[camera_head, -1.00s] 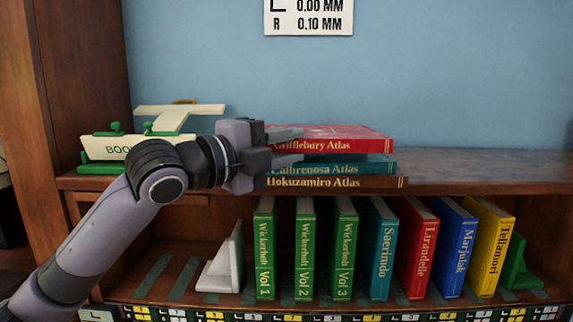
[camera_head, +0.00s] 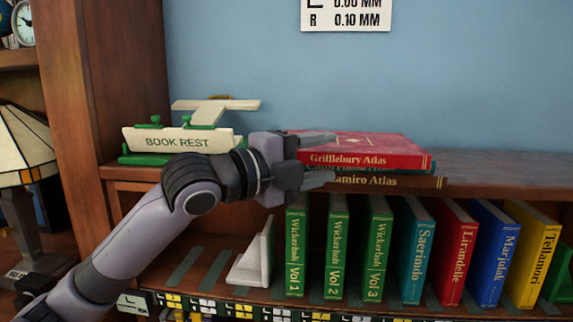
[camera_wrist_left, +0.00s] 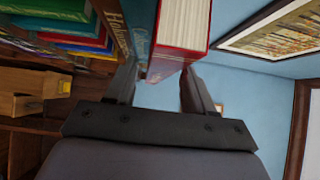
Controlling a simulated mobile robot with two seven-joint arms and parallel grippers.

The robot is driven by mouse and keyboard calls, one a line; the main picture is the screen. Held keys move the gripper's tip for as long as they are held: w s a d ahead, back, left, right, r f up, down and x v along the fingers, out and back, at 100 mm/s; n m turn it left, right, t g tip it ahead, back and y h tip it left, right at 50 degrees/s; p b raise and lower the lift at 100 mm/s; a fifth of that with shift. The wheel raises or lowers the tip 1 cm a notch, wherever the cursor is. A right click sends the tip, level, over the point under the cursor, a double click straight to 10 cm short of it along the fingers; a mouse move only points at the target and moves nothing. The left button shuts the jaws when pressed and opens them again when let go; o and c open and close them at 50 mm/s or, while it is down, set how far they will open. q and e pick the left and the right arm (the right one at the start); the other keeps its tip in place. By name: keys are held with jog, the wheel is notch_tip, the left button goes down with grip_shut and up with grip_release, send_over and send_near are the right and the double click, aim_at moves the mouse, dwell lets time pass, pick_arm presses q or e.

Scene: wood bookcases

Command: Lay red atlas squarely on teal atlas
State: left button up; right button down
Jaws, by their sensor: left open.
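The red atlas (camera_head: 365,160) lies flat on top of the teal atlas (camera_head: 433,166), which rests on a brown atlas (camera_head: 410,182). In the head view the red spine hides most of the teal spine and appears to stick out in front of it. The wrist view shows the red atlas (camera_wrist_left: 180,60) beside the teal spine (camera_wrist_left: 140,28); full contact cannot be told. My left gripper (camera_head: 322,160) is open at the stack's left end, one finger above the red atlas, one below it. The wrist view shows its fingers (camera_wrist_left: 160,85) spread. My right gripper is out of view.
A book rest (camera_head: 178,140) stands left on the same shelf top. Below stand several upright books, a white bookend (camera_head: 253,255) and a green bookend (camera_head: 560,280). The shelf top (camera_head: 500,172) right of the stack is clear. A lamp (camera_head: 22,150) stands at far left.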

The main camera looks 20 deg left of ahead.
pick_arm(q)
jog(key=b+v, duration=0.1)
jog(key=v, duration=1)
jog(key=shift+b, duration=0.35)
jog(key=w+f+n+y, duration=0.2)
jog(key=f+n, duration=0.5)
jog(key=f, duration=0.8)
jog(key=w+f+n+y, duration=0.2)
jog(key=f+n, duration=0.4)
jog(key=f, duration=0.8)
jog(key=s+d+f+n+g+y, duration=0.1)
jog(key=s+f+n, duration=0.3)
jog(key=s+f, duration=0.5)
jog(key=s+d+f+n+g+y, duration=0.1)
jog(key=s+f+n+g+y, duration=0.1)
jog(key=s+f+n, duration=0.3)
jog(key=s+f+g, duration=0.1)
jog(key=s+f, duration=0.3)
jog(key=f, duration=0.6)
jog(key=shift+d+f+g+y, duration=0.3)
jog(key=shift+d+f+g, duration=0.05)
jog(key=shift+d+g, duration=0.05)
jog(key=shift+r, duration=0.1)
